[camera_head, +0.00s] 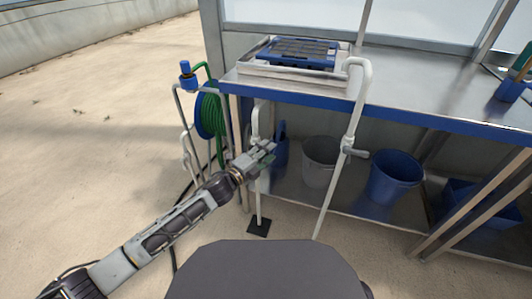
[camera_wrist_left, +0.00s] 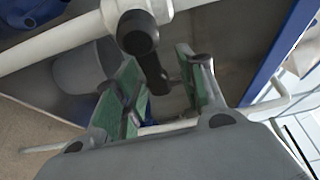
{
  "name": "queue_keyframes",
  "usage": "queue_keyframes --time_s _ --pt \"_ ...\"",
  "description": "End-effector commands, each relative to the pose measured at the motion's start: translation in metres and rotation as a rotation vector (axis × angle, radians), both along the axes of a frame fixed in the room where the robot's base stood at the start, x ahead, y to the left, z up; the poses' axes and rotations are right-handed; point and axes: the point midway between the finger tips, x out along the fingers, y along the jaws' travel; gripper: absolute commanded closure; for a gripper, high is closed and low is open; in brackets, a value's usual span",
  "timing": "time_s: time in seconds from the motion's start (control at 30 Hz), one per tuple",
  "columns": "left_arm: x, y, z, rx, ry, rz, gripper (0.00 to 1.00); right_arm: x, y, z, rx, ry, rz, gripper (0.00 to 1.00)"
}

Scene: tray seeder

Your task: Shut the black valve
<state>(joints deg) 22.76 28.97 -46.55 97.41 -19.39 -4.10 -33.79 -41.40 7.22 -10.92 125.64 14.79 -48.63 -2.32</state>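The black valve (camera_wrist_left: 138,33) sits on a white pipe (camera_wrist_left: 60,38) in the left wrist view, with a dark round hub and a short lever. The lever (camera_wrist_left: 154,76) reaches down between the green-padded fingers of my left gripper (camera_wrist_left: 160,72). The fingers are open on either side of it; I cannot tell whether either touches. In the head view my left gripper (camera_head: 267,152) is at the left white standpipe (camera_head: 255,122), where the gripper hides the valve. My right gripper is not in view.
A second white pipe (camera_head: 335,170) with a grey valve lever (camera_head: 355,152) stands to the right. A metal bench (camera_head: 420,98) carries a seed tray (camera_head: 300,50). Below are a grey bucket (camera_head: 320,162) and a blue bucket (camera_head: 395,177). A green hose reel (camera_head: 210,116) stands left.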

Motion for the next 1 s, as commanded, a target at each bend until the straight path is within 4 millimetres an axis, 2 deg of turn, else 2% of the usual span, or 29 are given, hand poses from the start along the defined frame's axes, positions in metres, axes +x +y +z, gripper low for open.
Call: queue_keyframes --time_s 0.47,1.0 --pt "-0.008 0.007 -0.001 0.001 0.001 0.000 0.60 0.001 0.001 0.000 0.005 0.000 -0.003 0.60" --pt "-0.046 0.039 -0.001 0.001 0.002 0.000 0.60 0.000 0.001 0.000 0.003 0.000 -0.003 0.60"
